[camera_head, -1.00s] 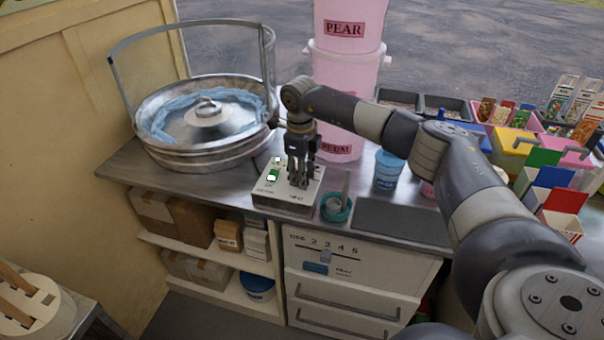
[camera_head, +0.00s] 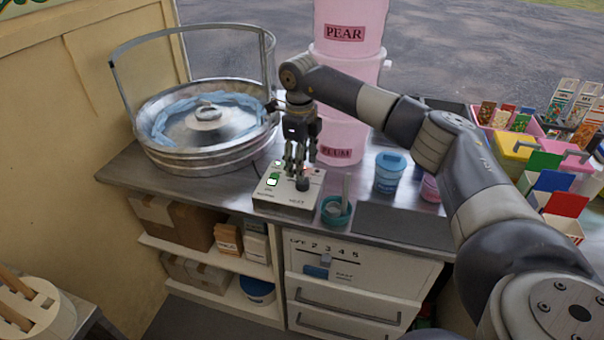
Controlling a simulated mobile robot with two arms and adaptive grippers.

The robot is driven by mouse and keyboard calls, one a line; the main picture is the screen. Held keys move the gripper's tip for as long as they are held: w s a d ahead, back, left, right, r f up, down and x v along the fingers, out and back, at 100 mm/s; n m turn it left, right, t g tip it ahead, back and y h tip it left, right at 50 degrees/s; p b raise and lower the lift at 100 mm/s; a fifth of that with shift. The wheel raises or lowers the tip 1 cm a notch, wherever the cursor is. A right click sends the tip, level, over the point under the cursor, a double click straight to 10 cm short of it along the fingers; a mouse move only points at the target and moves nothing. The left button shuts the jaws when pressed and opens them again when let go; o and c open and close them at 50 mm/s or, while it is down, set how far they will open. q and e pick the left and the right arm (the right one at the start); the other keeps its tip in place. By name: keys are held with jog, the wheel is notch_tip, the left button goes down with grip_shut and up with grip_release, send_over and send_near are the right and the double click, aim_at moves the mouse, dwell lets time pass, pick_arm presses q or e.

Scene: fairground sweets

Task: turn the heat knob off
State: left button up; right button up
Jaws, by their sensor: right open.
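The control box (camera_head: 284,202) is a pale, low box on the metal counter, left of centre. Its dark round heat knob (camera_head: 302,184) sits on the right part of its top, with small lettering below that I cannot read surely. A green lit switch (camera_head: 272,180) is on the box's left part. My right gripper (camera_head: 299,164) points down just above and behind the knob, open and empty. It appears clear of the knob. The direction in which the knob points is too small to tell. My left gripper is out of view.
A round metal floss pan (camera_head: 190,166) with a clear guard stands left of the box. A teal cup (camera_head: 336,212) stands close on the right, with a blue tub (camera_head: 390,172) beyond. Pink buckets (camera_head: 346,70) stand behind. A slider panel (camera_head: 350,262) is below the counter.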

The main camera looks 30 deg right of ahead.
aim_at(301, 182)
notch_tip(301, 182, up, 6)
jog(key=shift+r, duration=0.2)
jog(key=shift+a, duration=0.1)
dwell(0.3)
